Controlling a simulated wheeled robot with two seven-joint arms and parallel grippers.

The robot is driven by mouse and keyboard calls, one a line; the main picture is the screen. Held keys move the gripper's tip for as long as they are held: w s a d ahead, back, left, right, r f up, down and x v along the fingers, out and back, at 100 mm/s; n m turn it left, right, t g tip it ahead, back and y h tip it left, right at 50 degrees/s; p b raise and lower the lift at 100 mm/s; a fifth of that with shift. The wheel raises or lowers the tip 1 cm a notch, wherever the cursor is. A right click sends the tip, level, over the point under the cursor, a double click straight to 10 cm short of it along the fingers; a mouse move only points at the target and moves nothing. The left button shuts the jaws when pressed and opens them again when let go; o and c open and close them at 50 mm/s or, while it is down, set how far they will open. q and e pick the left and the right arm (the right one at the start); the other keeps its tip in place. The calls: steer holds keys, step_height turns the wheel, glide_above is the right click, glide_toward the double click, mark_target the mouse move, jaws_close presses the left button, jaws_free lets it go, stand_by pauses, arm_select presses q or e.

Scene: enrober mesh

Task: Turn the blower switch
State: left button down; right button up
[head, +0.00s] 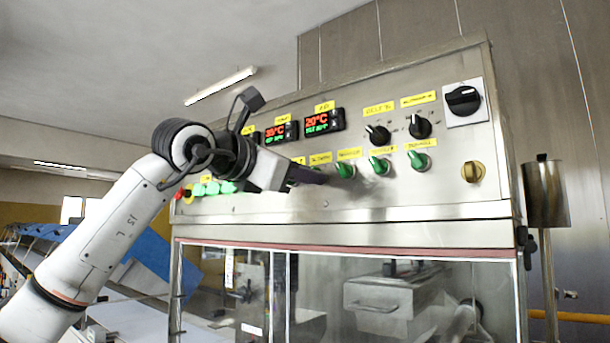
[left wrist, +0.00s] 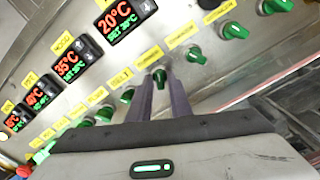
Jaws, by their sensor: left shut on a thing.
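My left gripper (head: 318,178) reaches the control panel from the left. In the left wrist view its two dark fingers (left wrist: 161,92) stand on either side of a green switch (left wrist: 159,77) and are shut on it. The head view hides this switch behind the gripper. The yellow labels are too blurred to read, so I cannot tell by name which switch is the blower's. A free green switch (head: 345,170) sits just right of the fingers, with others (head: 378,166) (head: 418,160) further right. My right gripper is not in view.
Temperature displays (head: 317,121) and black knobs (head: 377,135) sit above the switch row. A black rotary switch (head: 463,101) and a brass knob (head: 473,172) are at the right. A red button (left wrist: 25,171) is at the row's left end. Clear windows (head: 390,295) lie below the panel.

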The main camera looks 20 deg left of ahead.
arm_select(q)
steer(key=shift+n+b, duration=1.85)
steer(key=shift+n, duration=3.75)
steer(key=shift+r, duration=0.1)
steer(key=c, duration=1.8)
jaws_free()
steer(key=shift+c, duration=0.2)
